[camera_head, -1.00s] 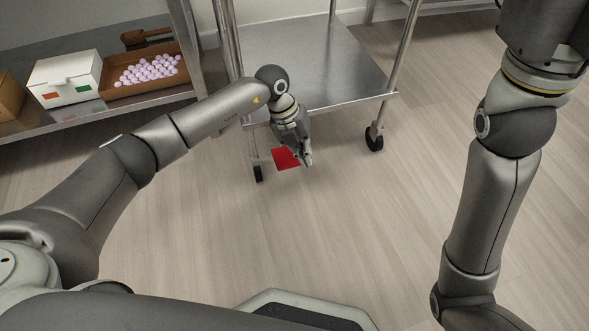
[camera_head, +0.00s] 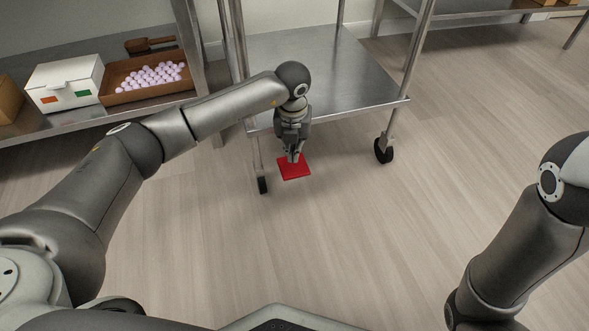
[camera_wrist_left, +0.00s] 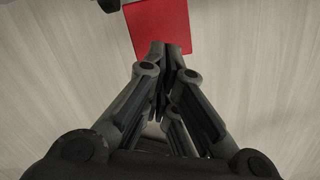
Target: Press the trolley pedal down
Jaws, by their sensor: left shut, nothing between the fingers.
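The trolley pedal is a flat red square plate (camera_head: 295,171) low at the front of the steel trolley (camera_head: 318,75), between its two front casters. In the left wrist view the red pedal (camera_wrist_left: 172,24) lies just beyond my fingertips. My left gripper (camera_head: 294,159) is shut, empty and points down over the pedal's back part. The fingertips (camera_wrist_left: 158,47) overlap the pedal's near edge in the wrist view; I cannot tell whether they touch it. My right gripper is out of view; only part of the right arm shows at the right.
Black casters stand left (camera_head: 263,185) and right (camera_head: 384,151) of the pedal. A steel shelf at the left holds a white box (camera_head: 66,84) and a brown tray (camera_head: 118,98) of pale balls with a brown scoop (camera_head: 150,43) behind. The floor in front is clear.

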